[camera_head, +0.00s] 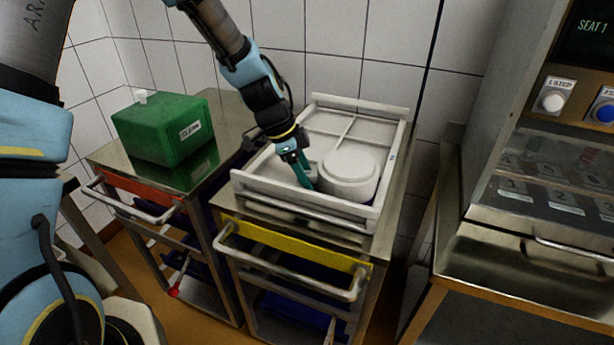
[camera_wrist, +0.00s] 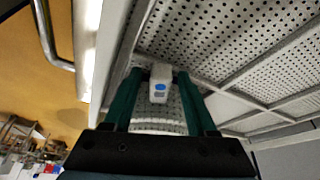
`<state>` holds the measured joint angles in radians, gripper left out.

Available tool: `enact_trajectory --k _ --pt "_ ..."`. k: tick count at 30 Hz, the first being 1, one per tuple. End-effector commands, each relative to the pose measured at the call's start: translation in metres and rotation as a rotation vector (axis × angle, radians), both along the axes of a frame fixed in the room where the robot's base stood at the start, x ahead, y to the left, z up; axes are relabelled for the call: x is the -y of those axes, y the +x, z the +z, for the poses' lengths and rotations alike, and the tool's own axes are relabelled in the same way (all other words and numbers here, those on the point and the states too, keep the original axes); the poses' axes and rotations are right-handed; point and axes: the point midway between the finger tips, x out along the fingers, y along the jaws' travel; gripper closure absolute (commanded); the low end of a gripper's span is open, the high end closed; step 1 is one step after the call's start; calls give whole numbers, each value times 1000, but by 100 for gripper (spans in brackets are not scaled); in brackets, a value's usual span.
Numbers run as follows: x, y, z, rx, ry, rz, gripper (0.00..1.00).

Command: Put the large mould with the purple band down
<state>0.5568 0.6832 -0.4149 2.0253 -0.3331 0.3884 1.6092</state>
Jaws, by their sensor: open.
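A large round white mould (camera_head: 350,172) sits in the front right part of the white divided tray (camera_head: 270,196). My gripper (camera_head: 307,184) points down inside the tray, close against the left side of the mould. In the wrist view my gripper (camera_wrist: 160,78) shows two teal fingers spread apart. A white lug (camera_wrist: 161,76) with a blue dot lies between the fingertips, with a gap visible beside it. Behind it is a white perforated curved surface (camera_wrist: 158,108). Whether a finger touches the lug cannot be told.
The tray rests on a metal trolley with a yellow front band (camera_head: 292,245). A green box (camera_head: 163,127) stands on the left trolley with a red-orange band (camera_head: 140,190). A steel machine with buttons (camera_head: 553,96) stands at right. The tray's rear compartments look empty.

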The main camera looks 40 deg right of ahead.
Motion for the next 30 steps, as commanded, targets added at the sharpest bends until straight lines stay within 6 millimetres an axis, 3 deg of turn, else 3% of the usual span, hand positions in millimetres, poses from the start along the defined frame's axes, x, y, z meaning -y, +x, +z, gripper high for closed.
enact_trajectory --k 11,24,30 --pt "-4 4 14 2 -3 2 43" --pt "-31 23 90 4 -2 3 43" --pt "-37 27 109 2 -1 1 43"
